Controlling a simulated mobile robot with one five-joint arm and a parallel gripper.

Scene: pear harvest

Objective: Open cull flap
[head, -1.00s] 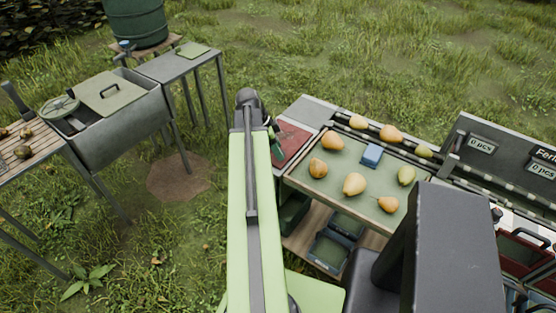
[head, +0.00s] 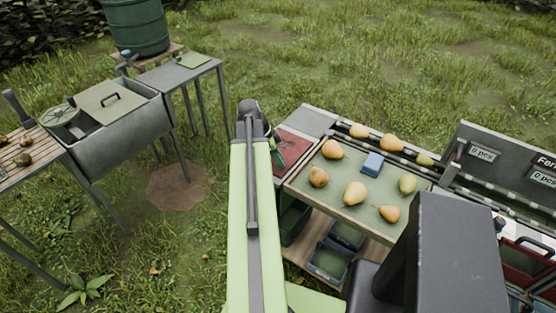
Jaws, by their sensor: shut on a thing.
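A red panel (head: 294,144), which I take to be the cull flap, lies at the left end of the sorting table. It looks flat, and its left part is hidden by my arm. My gripper (head: 277,148) is at the panel's left edge, mostly hidden behind the end of my arm. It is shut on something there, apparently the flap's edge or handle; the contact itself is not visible.
The sorting tray (head: 333,186) beside the panel holds several pears and a blue block (head: 372,163). Blue bins (head: 329,262) stand below. A grey basin (head: 125,140) and a green barrel (head: 138,28) stand left, with grass between.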

